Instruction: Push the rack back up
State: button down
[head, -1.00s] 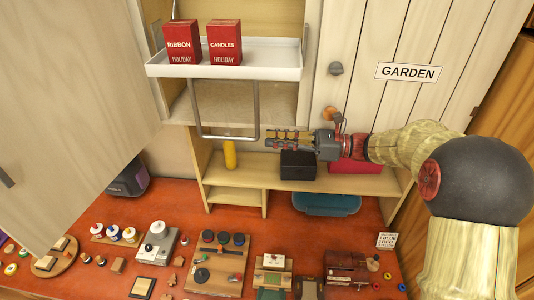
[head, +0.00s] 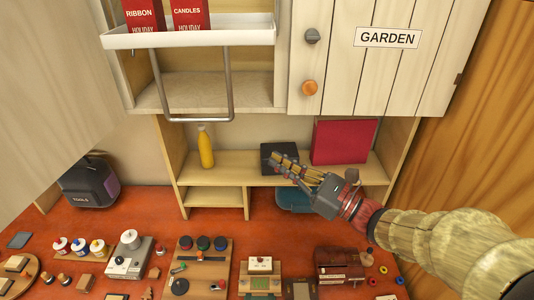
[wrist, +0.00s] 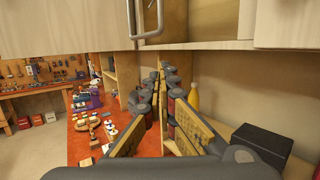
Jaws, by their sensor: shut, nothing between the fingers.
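The white pull-down rack (head: 190,36) hangs lowered in front of the open upper cabinet, with a red RIBBON box (head: 143,14) and a red CANDLES box (head: 190,14) on it. Its grey U-shaped handle bar (head: 232,90) hangs below it. In the wrist view the lower end of the handle (wrist: 150,38) shows at the top. My gripper (head: 278,162) is shut and empty, below and to the right of the handle, in front of the lower shelf. It touches neither rack nor handle. In the wrist view its fingers (wrist: 162,100) point forward below the cabinet.
A yellow bottle (head: 206,147), a black box (head: 272,157) and a red box (head: 343,142) stand on the lower shelf (head: 215,172). The GARDEN door (head: 385,70) is at the right. An open cabinet door (head: 50,90) fills the left. The red worktop holds many small items.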

jog(key=r+p+x, duration=0.2)
jog(key=x, duration=0.9)
jog(key=shift+r, duration=0.4)
jog(key=w+r+p, duration=0.5)
jog(key=w+r, duration=0.5)
jog(key=r, duration=0.5)
jog(key=shift+w+d, duration=0.35)
jog(key=shift+d, duration=0.05)
